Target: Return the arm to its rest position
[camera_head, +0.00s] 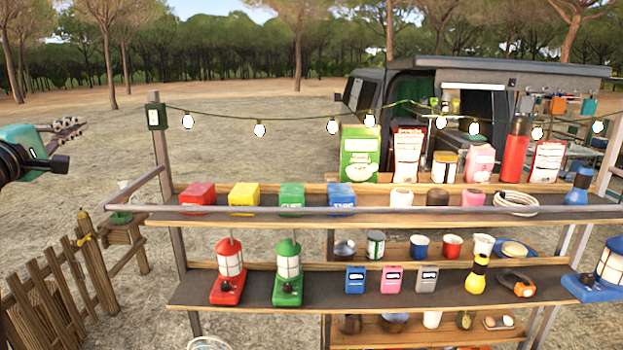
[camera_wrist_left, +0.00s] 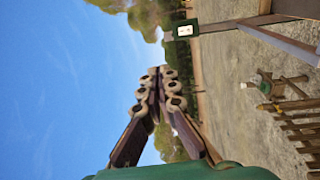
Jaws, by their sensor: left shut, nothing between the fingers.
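My left gripper (camera_head: 70,129) is at the far left edge of the head view, level with the top of the shelf post and well to the left of the shelves. In the left wrist view my left gripper (camera_wrist_left: 160,90) has its fingers together, with nothing between them, against sky and trees. Part of my left arm, teal and black, shows at the left edge of the head view. It touches nothing that I can see. My right gripper is not in view.
A shelf rack (camera_head: 380,212) with a front rail holds boxes, lanterns and cups to the right. A wooden fence (camera_head: 52,292) stands at lower left. A string of lights (camera_head: 260,129) hangs from a post. A van (camera_head: 372,98) is behind. Open ground lies at left.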

